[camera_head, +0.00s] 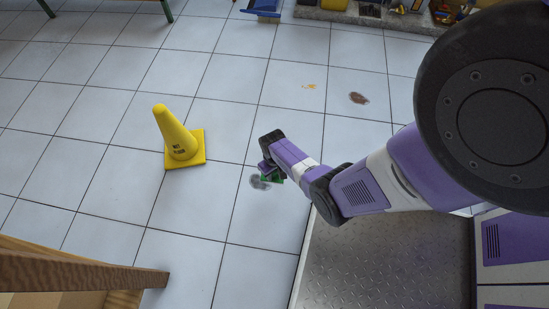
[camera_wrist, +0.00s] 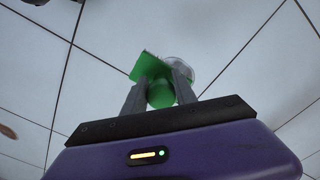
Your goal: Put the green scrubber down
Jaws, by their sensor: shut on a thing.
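The green scrubber (camera_wrist: 160,94) is between the two grey fingers of my gripper (camera_wrist: 157,88) in the wrist view. My gripper is shut on it. The scrubber has a flat green pad and a rounded green part. In the head view a small part of the scrubber (camera_head: 277,180) shows beside my gripper (camera_head: 268,177), low over the tiled floor. My arm hides the rest. I cannot tell whether the scrubber touches the floor. A grey smudge (camera_head: 260,182) lies on the floor beside it, and it also shows behind the scrubber in the wrist view (camera_wrist: 184,66).
A yellow cone (camera_head: 176,135) stands on the floor to the left. A brown stain (camera_head: 358,98) and an orange stain (camera_head: 309,86) lie farther back. A blue object (camera_head: 262,8) is at the top. A wooden piece of furniture (camera_head: 80,272) is at lower left. Tiles around my gripper are mostly clear.

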